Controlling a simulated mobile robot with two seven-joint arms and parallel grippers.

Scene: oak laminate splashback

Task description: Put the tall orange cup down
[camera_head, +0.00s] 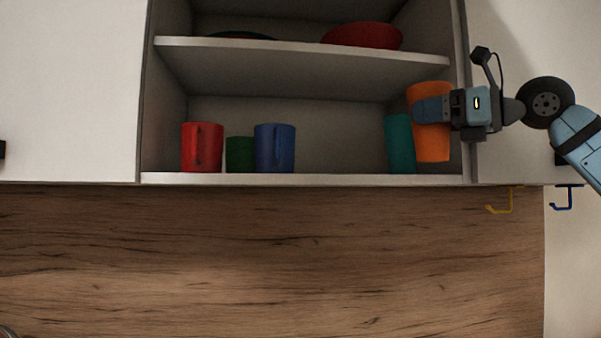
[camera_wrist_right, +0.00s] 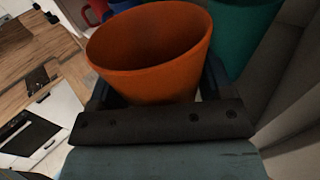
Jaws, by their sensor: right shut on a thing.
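The tall orange cup (camera_head: 432,143) is upright at the right end of the open cabinet's lower shelf (camera_head: 300,179). Its base shows a little above the shelf's front edge; I cannot tell whether it touches the shelf. My right gripper (camera_head: 432,110) comes in from the right and is shut on the orange cup around its upper half. In the right wrist view the orange cup (camera_wrist_right: 150,60) fills the space between the fingers, its open rim facing the camera. My left gripper is in neither view.
A teal cup (camera_head: 400,145) stands close left of the orange cup. A red mug (camera_head: 202,148), green cup (camera_head: 240,155) and blue mug (camera_head: 274,148) stand further left. The middle of the lower shelf is clear. The upper shelf (camera_head: 300,60) holds a red bowl (camera_head: 362,36). Hooks (camera_head: 500,208) hang below.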

